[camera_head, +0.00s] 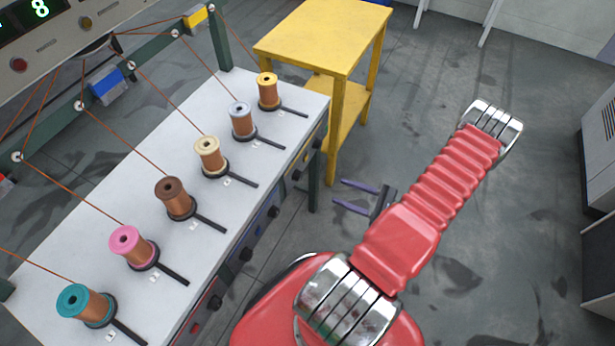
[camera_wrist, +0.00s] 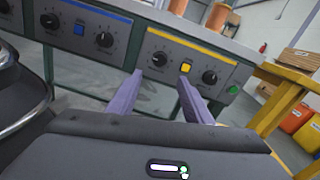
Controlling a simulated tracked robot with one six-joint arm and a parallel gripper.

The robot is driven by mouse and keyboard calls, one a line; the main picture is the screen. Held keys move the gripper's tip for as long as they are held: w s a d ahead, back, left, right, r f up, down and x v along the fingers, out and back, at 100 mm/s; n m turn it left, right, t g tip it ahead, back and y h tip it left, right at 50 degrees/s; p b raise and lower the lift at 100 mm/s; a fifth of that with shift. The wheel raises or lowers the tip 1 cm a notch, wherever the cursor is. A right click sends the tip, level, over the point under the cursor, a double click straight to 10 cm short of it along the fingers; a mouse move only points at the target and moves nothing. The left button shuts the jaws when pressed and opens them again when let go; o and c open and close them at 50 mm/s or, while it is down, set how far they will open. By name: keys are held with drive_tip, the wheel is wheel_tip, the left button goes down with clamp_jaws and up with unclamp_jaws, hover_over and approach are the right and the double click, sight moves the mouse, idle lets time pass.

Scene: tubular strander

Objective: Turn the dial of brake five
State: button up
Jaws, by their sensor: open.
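My gripper (camera_head: 338,191) is open and empty, in front of the bench's front face with a gap to it in the head view. In the wrist view its two purple fingers (camera_wrist: 160,78) point at a yellow-edged panel (camera_wrist: 172,45). That panel carries a black dial (camera_wrist: 159,59), a yellow button (camera_wrist: 186,67) and another black dial (camera_wrist: 209,77). The first dial appears just above and between the fingertips; contact is not visible. A blue-edged panel (camera_wrist: 92,14) to the left has black dials (camera_wrist: 105,39) too. I cannot read which dial is brake five.
Several wire spools, including a silver-blue one (camera_head: 241,122) and a yellow-topped one (camera_head: 268,92), stand on the bench top (camera_head: 90,190) with black levers beside them. A yellow table (camera_head: 320,40) stands close beyond the bench end. Floor (camera_head: 480,240) right of my arm is clear.

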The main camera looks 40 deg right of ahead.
sight(301, 176)
drive_tip(key=shift+w, duration=0.1)
drive_tip(key=x, duration=1.3)
drive_tip(key=shift+w+a+r, duration=0.1)
drive_tip(key=shift+w+a, duration=0.1)
drive_tip(key=shift+w, duration=0.15)
drive_tip(key=shift+c, duration=0.7)
drive_tip(key=c, duration=0.9)
